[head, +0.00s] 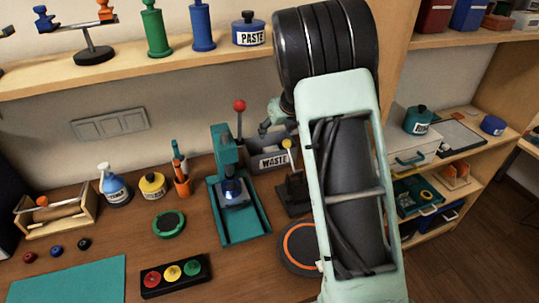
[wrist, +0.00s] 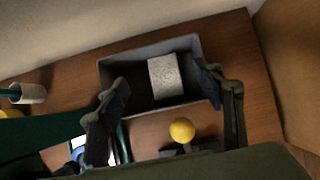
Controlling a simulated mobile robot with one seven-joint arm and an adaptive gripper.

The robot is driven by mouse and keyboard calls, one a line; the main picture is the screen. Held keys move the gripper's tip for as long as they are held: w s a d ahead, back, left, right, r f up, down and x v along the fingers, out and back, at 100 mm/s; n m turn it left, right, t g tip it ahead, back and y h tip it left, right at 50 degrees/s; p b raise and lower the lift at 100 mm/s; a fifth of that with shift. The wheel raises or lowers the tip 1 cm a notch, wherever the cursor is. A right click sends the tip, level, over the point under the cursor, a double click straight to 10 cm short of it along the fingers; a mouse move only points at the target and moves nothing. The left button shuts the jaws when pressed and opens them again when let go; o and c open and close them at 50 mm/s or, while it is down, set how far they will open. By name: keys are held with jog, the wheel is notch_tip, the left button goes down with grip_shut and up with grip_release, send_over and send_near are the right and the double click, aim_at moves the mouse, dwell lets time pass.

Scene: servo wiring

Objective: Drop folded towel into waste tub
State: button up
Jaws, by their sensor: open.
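The grey waste tub (head: 268,163), labelled WASTE, stands at the back of the bench, partly hidden by my arm. In the wrist view the tub (wrist: 128,68) is seen from above. A pale, speckled folded towel (wrist: 165,77) shows inside it and appears to lie on its floor. My gripper (wrist: 163,84) is open, its fingers spread on either side of the towel in the picture and not touching it. In the head view my gripper (head: 275,120) is just above the tub, partly hidden by my arm.
A yellow-knobbed lever device (head: 292,185) stands in front of the tub. A green press (head: 232,185) with a red-knobbed lever (head: 239,107) is to the left. An upper shelf (head: 120,62) with bottles runs along the wall. Shelving (head: 440,160) stands at the right.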

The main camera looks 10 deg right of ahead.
jog(key=v, duration=0.8)
jog(key=shift+r, duration=0.25)
jog(key=shift+s, duration=0.25)
